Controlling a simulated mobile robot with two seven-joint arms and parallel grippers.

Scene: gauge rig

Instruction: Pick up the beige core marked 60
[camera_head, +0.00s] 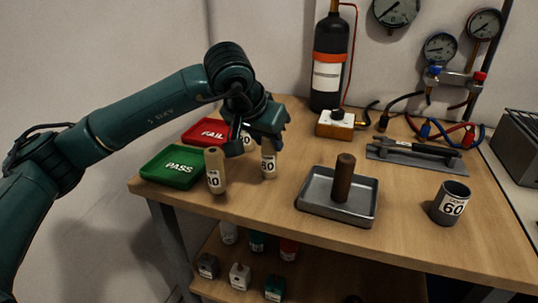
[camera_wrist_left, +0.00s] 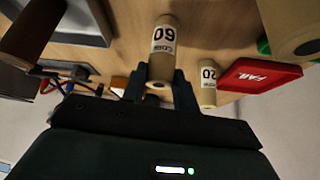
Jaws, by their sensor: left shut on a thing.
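The beige core marked 60 (camera_head: 268,162) stands upright near the table's left end. In the left wrist view the beige core (camera_wrist_left: 165,42) is between the two fingers. My left gripper (camera_head: 264,142) comes down over its top and is shut on it; in the left wrist view the gripper (camera_wrist_left: 162,80) holds its upper end. Whether its base touches the table is hard to tell. A second beige core (camera_head: 215,170) stands to its left, its label partly turned away. A third beige core (camera_wrist_left: 207,84) stands behind, mostly hidden in the head view. My right gripper is not in view.
A green PASS tray (camera_head: 158,178) and red FAIL tray (camera_head: 196,132) lie left. A metal tray (camera_head: 313,207) bears a brown cylinder (camera_head: 343,178). A dark cup marked 60 (camera_head: 438,212) is at right. A black bottle (camera_head: 328,80) stands behind. The front middle is clear.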

